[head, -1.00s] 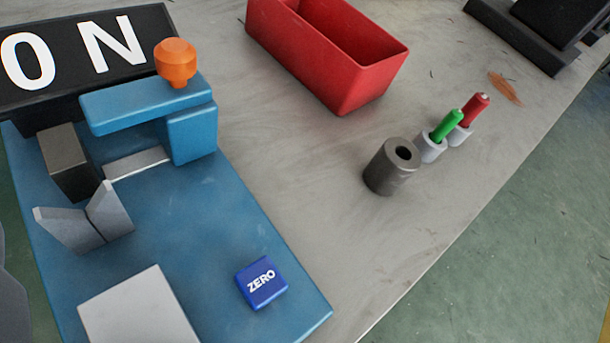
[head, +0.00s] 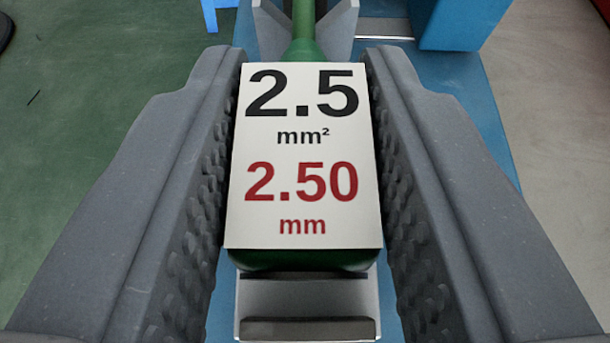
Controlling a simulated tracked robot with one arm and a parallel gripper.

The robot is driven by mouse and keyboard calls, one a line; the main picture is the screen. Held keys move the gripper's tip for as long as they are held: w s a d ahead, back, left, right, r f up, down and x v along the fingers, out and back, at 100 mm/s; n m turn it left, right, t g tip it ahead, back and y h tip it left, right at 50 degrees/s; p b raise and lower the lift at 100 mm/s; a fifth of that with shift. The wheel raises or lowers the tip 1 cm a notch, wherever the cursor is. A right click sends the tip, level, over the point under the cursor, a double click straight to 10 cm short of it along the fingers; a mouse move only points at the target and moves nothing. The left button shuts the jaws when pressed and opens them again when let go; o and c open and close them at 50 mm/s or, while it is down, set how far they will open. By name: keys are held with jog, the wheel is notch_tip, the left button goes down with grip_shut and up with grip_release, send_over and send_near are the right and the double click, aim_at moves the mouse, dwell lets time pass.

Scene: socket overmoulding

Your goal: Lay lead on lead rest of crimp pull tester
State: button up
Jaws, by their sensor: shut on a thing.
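My gripper (head: 305,150) is shut on a green lead (head: 303,48), with ridged jaws on both sides of its thick green body. A white tag reading "2.5 mm² 2.50 mm" (head: 303,150) lies on top of that body and hides most of it. The thin end of the lead points away, to the top of the picture. It runs between the two slanted grey plates of the V-shaped lead rest (head: 340,28). I cannot tell whether the lead touches the plates. The blue crimp pull tester (head: 470,75) shows under and right of the jaws.
A blue block (head: 462,22) of the tester stands at the top right, close to the rest. A pale grey block (head: 305,298) shows below the tag. Green floor (head: 90,110) is at left, and grey bench top (head: 555,110) is at right.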

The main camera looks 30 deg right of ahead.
notch_tip(320, 180, down, 2)
jog(key=shift+f, duration=0.1)
jog(key=o, duration=1.1)
jog(key=shift+c, duration=0.2)
jog(key=shift+s+a+r, duration=0.2)
jog(key=shift+s+r, duration=0.1)
jog(key=shift+r, duration=0.05)
jog(key=p+v, duration=0.1)
jog(key=v, duration=1)
jog(key=shift+p, duration=0.35)
